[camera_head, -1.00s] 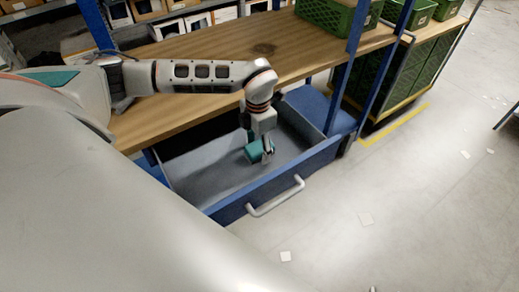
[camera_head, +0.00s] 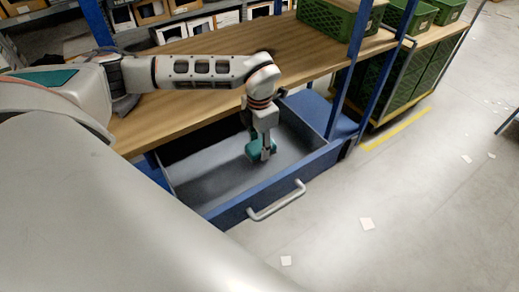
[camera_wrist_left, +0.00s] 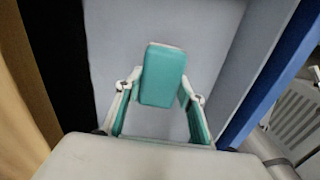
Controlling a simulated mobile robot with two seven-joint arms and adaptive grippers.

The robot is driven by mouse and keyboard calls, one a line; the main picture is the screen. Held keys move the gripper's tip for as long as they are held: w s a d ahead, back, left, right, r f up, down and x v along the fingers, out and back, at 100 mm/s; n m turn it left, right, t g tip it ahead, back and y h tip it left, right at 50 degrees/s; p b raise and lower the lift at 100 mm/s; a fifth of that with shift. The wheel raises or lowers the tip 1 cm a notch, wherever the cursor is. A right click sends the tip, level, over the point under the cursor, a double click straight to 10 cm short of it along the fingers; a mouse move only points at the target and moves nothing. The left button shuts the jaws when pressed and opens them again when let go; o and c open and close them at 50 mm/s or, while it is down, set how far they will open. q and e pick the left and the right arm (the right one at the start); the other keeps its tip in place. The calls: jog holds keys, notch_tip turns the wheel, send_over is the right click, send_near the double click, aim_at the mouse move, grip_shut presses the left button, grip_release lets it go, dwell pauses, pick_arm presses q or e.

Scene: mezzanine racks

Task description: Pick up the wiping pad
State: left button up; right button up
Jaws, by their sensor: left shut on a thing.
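The wiping pad is a teal block with a pale edge. It shows in the head view (camera_head: 253,149) inside the open blue drawer (camera_head: 235,205) and large in the left wrist view (camera_wrist_left: 163,76). My left gripper (camera_head: 266,153) reaches down into the drawer and is shut on the pad. In the wrist view the two fingers of the left gripper (camera_wrist_left: 160,103) stand on either side of the pad's near end. Whether the pad touches the drawer floor is hard to tell. My right gripper is not in view.
The drawer has a light handle (camera_head: 276,201) and a grey, otherwise empty-looking interior. A wooden bench top (camera_head: 200,110) lies above and behind it, between blue posts. Green crates (camera_head: 330,18) stand at the back right. The floor at right is mostly clear.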

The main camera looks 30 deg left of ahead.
aim_at(259, 145)
pick_arm(q)
notch_tip(259, 145, up, 17)
jog(key=shift+r+p, duration=0.2)
jog(key=shift+p, duration=0.2)
jog(key=shift+o, duration=0.6)
